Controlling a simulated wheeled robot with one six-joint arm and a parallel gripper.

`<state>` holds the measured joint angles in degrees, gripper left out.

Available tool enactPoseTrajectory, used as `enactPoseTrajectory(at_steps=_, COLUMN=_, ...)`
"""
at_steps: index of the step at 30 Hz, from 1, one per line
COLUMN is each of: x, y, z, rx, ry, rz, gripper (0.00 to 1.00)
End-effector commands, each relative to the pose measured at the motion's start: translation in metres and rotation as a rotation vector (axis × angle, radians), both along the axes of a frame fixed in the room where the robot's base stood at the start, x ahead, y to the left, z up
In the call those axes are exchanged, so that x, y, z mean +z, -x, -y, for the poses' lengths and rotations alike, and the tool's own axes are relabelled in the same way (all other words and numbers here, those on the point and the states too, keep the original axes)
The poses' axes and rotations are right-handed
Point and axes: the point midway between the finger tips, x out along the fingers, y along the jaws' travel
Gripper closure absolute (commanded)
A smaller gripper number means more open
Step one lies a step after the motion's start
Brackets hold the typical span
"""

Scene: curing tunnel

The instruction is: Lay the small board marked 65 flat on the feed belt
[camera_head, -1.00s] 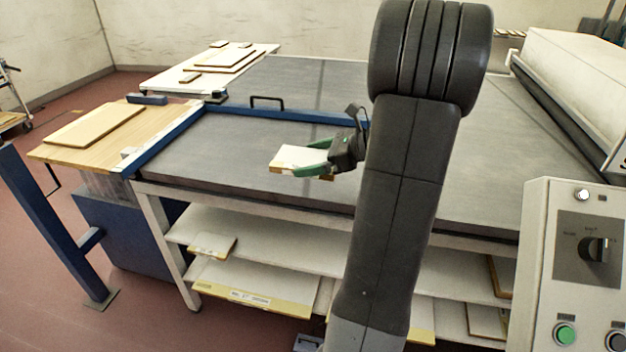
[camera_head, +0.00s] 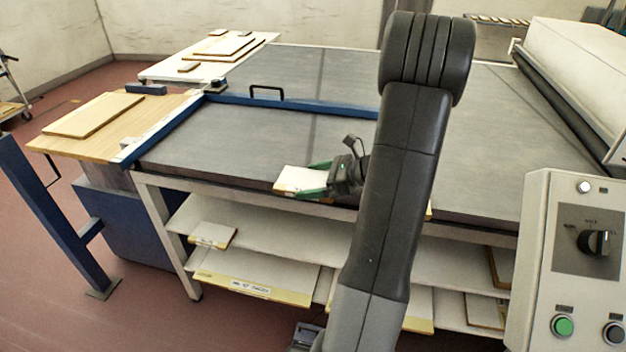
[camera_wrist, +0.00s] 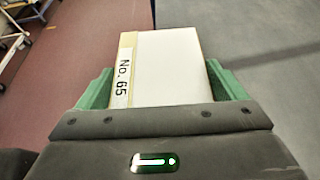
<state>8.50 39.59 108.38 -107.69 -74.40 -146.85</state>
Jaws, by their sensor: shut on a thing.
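The small board (camera_head: 299,179) has a white face and a pale wooden edge, and is held roughly level. In the wrist view the small board (camera_wrist: 170,68) shows a "No. 65" label along its left side. My gripper (camera_head: 311,180) is shut on it, with green fingers on two opposite sides; the gripper also shows in the wrist view (camera_wrist: 163,88). The feed belt (camera_head: 250,142) is the wide grey surface. The board overlaps the belt's front edge in the head view. I cannot tell its height over the belt or whether it touches.
A blue bar (camera_head: 290,106) with a black handle crosses the belt. A wooden side table (camera_head: 165,110) with a larger board is at left. Shelves (camera_head: 270,235) below the belt hold several boards. A control box (camera_head: 540,290) stands at right. The belt's left front part is clear.

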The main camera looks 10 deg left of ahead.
Motion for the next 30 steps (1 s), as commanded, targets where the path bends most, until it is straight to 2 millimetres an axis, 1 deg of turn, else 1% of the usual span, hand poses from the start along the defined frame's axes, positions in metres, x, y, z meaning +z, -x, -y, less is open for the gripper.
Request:
enactPoseTrajectory(at_steps=7, x=-0.004, y=0.000, z=0.000, rx=0.000, ry=0.000, rz=0.001, gripper=0.34)
enactPoseTrajectory(at_steps=8, x=-0.003, y=0.000, z=0.000, rx=0.000, ry=0.000, rz=0.001, gripper=0.04)
enactPoseTrajectory(at_steps=9, x=-0.002, y=0.000, z=0.000, rx=0.000, ry=0.000, rz=0.000, gripper=0.00)
enactPoseTrajectory(at_steps=15, x=-0.002, y=0.000, z=0.000, rx=0.000, ry=0.000, rz=0.000, gripper=0.00)
enactPoseTrajectory(at_steps=19, x=0.003, y=0.000, z=0.000, rx=0.000, ry=0.000, rz=-0.001, gripper=0.00)
enactPoseTrajectory(at_steps=20, x=0.002, y=0.000, z=0.003, rx=-0.002, ry=0.000, rz=0.001, gripper=0.00)
enactPoseTrajectory(at_steps=23, x=0.007, y=0.000, z=0.018, rx=-0.005, ry=0.000, rz=0.003, gripper=0.00)
enactPoseTrajectory(at_steps=30, x=0.025, y=0.001, z=0.063, rx=-0.005, ry=0.001, rz=0.003, gripper=0.00)
